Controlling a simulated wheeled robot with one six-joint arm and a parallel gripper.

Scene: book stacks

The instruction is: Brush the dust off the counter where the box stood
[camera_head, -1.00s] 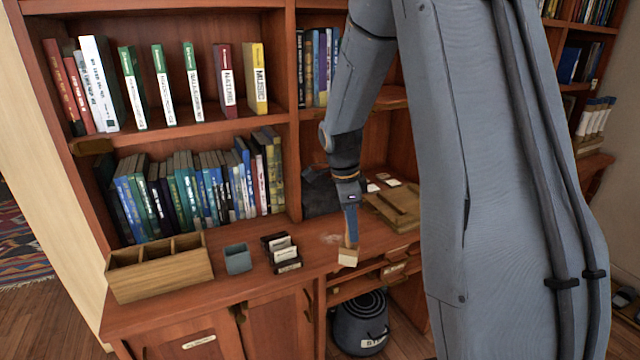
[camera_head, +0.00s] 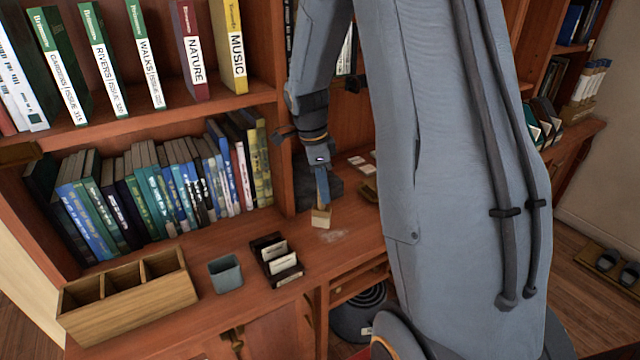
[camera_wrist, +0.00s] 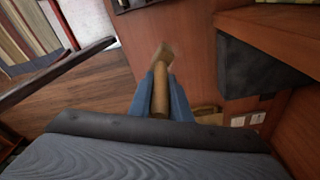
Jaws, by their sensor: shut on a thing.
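The dust (camera_head: 331,236) is a pale, thin patch on the reddish wooden counter (camera_head: 228,308), right of the card holder. My gripper (camera_head: 323,188) points down and is shut on a small brush. The brush's pale head (camera_head: 321,217) shows just behind and left of the dust; I cannot tell whether it touches the counter. In the wrist view the brush's round wooden handle (camera_wrist: 160,92) sits between my two blue fingers, its blurred head beyond. A tan wooden box (camera_head: 368,192) stands right of the dust, partly hidden by my arm.
A wooden compartment box (camera_head: 130,312), a grey-blue cup (camera_head: 225,273) and a black card holder (camera_head: 277,260) stand left on the counter. A dark object (camera_head: 318,190) is behind my gripper. Book-filled shelves rise behind.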

